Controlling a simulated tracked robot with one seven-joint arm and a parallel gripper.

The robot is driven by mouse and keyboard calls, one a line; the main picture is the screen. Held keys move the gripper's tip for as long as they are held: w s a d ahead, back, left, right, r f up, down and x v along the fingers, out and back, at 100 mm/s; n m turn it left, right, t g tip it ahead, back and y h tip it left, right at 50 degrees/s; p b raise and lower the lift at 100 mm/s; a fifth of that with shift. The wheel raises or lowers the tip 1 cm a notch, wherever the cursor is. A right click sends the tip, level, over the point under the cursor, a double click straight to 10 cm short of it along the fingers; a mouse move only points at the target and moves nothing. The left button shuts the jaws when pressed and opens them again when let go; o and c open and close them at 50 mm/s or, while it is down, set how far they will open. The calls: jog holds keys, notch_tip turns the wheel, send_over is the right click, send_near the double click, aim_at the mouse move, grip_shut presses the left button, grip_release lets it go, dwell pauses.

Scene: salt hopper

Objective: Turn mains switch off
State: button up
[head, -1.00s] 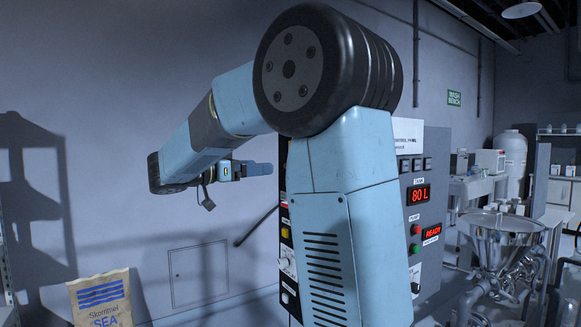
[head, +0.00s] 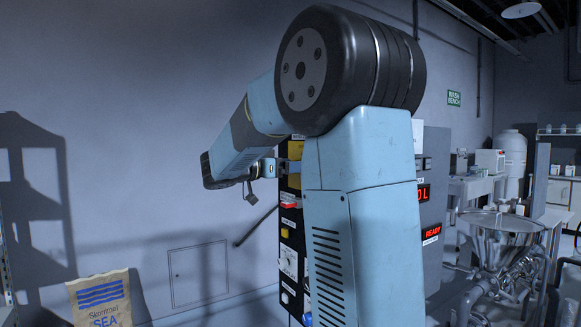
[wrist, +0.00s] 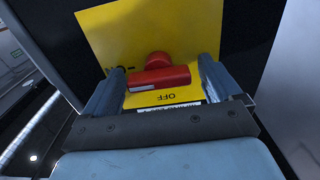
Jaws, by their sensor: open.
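The mains switch is a red handle (wrist: 160,78) on a yellow plate (wrist: 205,28) in the wrist view. Its bar lies nearly crosswise in that picture, with a round red hub behind it. An upside-down OFF label is below the bar, and partly hidden lettering is to its left. My gripper (wrist: 162,68) is open, with one finger on each side of the handle; I cannot tell whether they touch it. In the head view, my gripper (head: 284,168) is in front of the yellow plate (head: 296,150) and the red handle cannot be made out.
The dark control panel (head: 292,248) carries other knobs and a yellow button below the plate. My arm hides much of the cabinet. A paper sack (head: 102,298) stands at lower left, and a steel hopper (head: 500,235) at right.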

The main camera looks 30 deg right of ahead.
jog(key=shift+c, duration=0.4)
jog(key=c, duration=0.9)
jog(key=shift+n, duration=0.3)
jog(key=n, duration=0.3)
jog(key=shift+n, duration=0.3)
jog(key=n, duration=0.4)
jog(key=shift+w+n, duration=0.15)
jog(key=shift+n, duration=0.15)
jog(key=n, duration=0.4)
jog(key=shift+w+a+f+n, duration=0.1)
jog(key=shift+n, duration=0.2)
jog(key=shift+f+n, duration=0.15)
jog(key=shift+n, duration=2.15)
